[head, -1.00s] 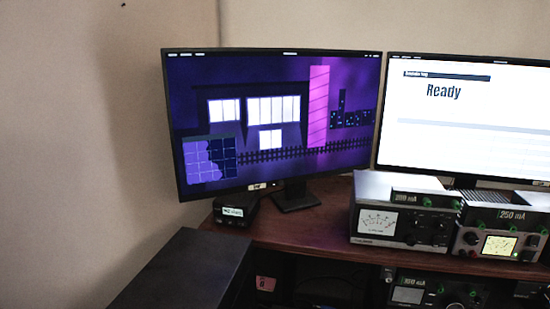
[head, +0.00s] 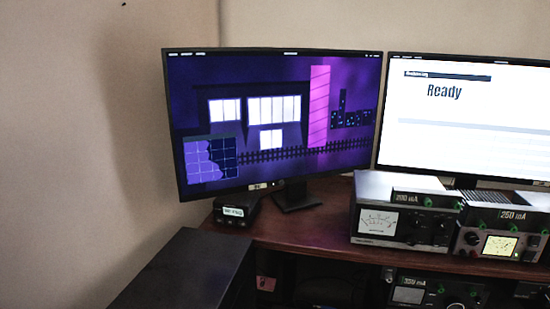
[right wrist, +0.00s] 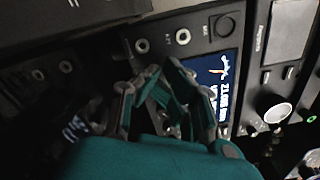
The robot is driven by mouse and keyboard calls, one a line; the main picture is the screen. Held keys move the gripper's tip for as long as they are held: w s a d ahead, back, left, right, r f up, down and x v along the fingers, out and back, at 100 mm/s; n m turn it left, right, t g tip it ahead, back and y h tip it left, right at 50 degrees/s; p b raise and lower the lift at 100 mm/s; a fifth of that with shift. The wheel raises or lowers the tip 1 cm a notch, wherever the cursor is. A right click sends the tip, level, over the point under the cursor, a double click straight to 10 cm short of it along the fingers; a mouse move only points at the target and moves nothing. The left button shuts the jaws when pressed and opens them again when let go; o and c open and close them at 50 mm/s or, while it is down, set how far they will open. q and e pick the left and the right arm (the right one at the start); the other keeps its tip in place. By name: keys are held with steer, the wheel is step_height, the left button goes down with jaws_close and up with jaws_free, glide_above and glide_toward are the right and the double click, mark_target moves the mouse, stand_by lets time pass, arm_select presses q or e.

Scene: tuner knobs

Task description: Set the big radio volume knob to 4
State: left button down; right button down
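My right gripper (right wrist: 161,70) shows in the right wrist view, with a teal body at the bottom and two dark fingers leaning toward each other in front of a dark radio-like panel. I cannot tell whether the fingertips meet or hold anything. The panel has a blue lit screen (right wrist: 217,78), partly behind the right finger. A large round knob with a pale face (right wrist: 278,112) sits right of the screen, apart from the gripper. I cannot tell whether it is the volume knob, and no 4 mark is readable. The head view shows neither gripper.
In the head view, a purple-picture monitor (head: 275,120) and a white "Ready" monitor (head: 465,120) stand on a brown desk (head: 300,225). Metered boxes (head: 403,208) crowd the right side. A dark cabinet (head: 185,270) is at the front left. Small sockets (right wrist: 183,37) line the panel.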

steer(key=shift+s+d+f, duration=0.1)
steer(key=shift+f, duration=0.1)
steer(key=shift+a+r+p, duration=0.2)
steer(key=shift+a+p, duration=0.05)
steer(key=shift+p, duration=0.05)
steer(key=shift+p+v, duration=0.7)
steer(key=shift+v, duration=2.15)
steer(key=shift+a, duration=0.2)
